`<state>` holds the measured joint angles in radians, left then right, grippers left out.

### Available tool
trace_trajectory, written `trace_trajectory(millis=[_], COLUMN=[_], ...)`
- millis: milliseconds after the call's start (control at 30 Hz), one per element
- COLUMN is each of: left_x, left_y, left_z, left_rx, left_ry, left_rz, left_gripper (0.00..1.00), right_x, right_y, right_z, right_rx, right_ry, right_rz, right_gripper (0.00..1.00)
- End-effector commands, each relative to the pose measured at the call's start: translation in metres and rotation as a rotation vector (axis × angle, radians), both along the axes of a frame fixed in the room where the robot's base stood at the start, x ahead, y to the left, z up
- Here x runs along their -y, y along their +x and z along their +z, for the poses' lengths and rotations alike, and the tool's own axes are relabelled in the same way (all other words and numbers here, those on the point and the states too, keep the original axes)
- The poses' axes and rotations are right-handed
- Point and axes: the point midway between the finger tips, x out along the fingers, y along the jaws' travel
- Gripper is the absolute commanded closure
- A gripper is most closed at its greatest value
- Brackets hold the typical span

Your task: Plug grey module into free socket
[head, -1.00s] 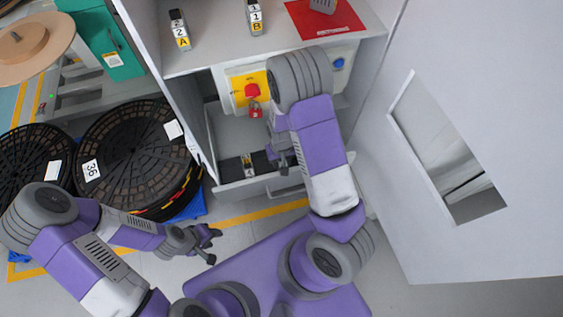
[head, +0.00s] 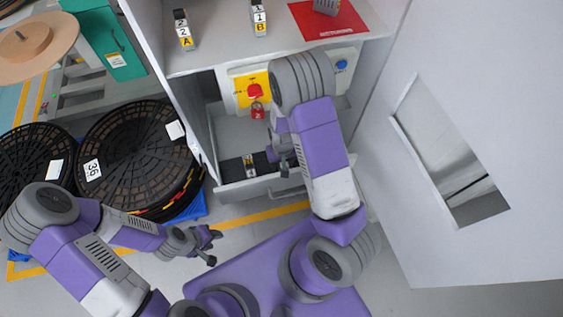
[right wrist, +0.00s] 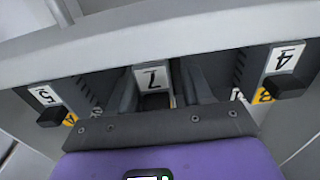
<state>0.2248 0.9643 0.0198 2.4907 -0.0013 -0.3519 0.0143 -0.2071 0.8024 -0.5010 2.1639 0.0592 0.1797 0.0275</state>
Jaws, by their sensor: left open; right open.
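A small grey block (head: 326,6) sits on a red mat on the cabinet shelf, cut by the head view's top edge. Two dark labelled modules, 2A (head: 183,30) and 1B (head: 259,18), stand on the same shelf. Another labelled module (head: 249,165) is in the open drawer below. My right gripper (head: 283,162) is open over the drawer, partly hidden by its arm. In the right wrist view its fingers (right wrist: 160,90) are on either side of a piece labelled 7 (right wrist: 153,79); contact cannot be told. My left gripper (head: 212,247) is open and empty above the floor.
The drawer front (head: 252,185) lies below my right gripper. A panel with a red switch (head: 254,90) is behind it. The white cabinet door (head: 520,140) stands open at right. Black reels (head: 135,150) are stacked at left. Labels 5 (right wrist: 45,96) and 4 (right wrist: 284,57) flank the wrist view.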

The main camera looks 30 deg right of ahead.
Motion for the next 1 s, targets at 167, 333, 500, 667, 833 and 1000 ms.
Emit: trace_trajectory(millis=[167, 333, 500, 667, 833, 1000], left_x=[0.000, 0.000, 0.000, 0.000, 0.000, 0.000], left_y=[0.000, 0.000, 0.000, 0.000, 0.000, 0.000], left_z=[-0.001, 0.008, 0.025, 0.041, 0.051, 0.056], left_rx=[0.000, 0.000, 0.000, 0.000, 0.000, 0.000], left_ry=[0.000, 0.000, 0.000, 0.000, 0.000, 0.000], left_rz=[0.000, 0.000, 0.000, 0.000, 0.000, 0.000], left_gripper=[0.57, 0.57, 0.57, 0.57, 0.57, 0.57], right_x=[0.007, 0.006, 0.004, 0.003, 0.002, 0.002], right_y=[-0.008, -0.007, -0.005, -0.004, -0.004, -0.004], right_z=[-0.005, 0.008, 0.047, 0.084, 0.112, 0.124], right_rx=[-0.021, -0.018, -0.012, -0.008, -0.008, -0.009], right_ry=[-0.008, -0.008, -0.005, -0.004, -0.003, -0.004], right_rz=[-0.007, -0.007, -0.005, -0.003, -0.004, -0.003], right_gripper=[0.36, 0.36, 0.36, 0.36, 0.36, 0.36])
